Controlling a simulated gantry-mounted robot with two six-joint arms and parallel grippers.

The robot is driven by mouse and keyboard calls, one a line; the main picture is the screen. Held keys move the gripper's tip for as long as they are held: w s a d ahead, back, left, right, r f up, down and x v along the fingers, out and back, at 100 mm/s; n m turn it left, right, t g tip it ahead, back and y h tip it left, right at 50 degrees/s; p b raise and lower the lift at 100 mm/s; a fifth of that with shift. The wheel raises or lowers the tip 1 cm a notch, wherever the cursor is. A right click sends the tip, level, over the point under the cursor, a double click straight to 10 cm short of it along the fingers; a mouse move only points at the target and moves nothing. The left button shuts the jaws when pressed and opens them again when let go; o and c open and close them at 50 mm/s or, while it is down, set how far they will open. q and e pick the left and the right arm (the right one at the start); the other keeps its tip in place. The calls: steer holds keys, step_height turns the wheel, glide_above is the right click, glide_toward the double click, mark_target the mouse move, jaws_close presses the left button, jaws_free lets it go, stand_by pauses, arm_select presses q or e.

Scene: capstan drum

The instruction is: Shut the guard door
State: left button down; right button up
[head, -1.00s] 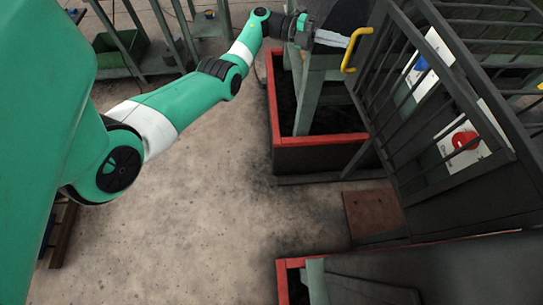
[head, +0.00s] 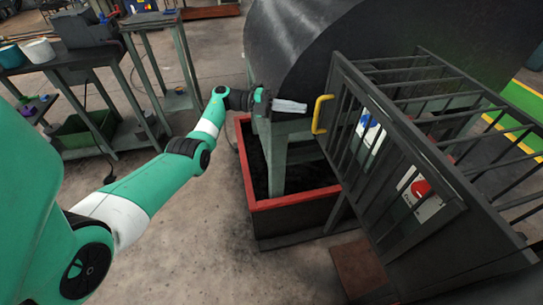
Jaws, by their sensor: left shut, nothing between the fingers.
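The guard door (head: 375,165) is a dark barred panel of the cage at the right, with a yellow handle (head: 319,114) on its left edge. I cannot tell from this view whether it stands fully shut. My left gripper (head: 303,107) is shut and empty, its fingers pointing right, just left of the yellow handle with a small gap in the picture. The dark drum (head: 300,45) rises behind the gripper and the cage. My right gripper is not in view.
A red-rimmed bin (head: 290,201) stands on the floor below the gripper, around a green-grey support leg. A workbench (head: 70,62) with bowls stands at the upper left. Open floor lies at the lower middle.

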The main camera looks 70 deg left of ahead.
arm_select(q)
steer(key=v, duration=0.9)
steer(key=shift+s+b, duration=0.25)
steer(key=shift+b, duration=0.15)
steer(key=shift+w, duration=0.1)
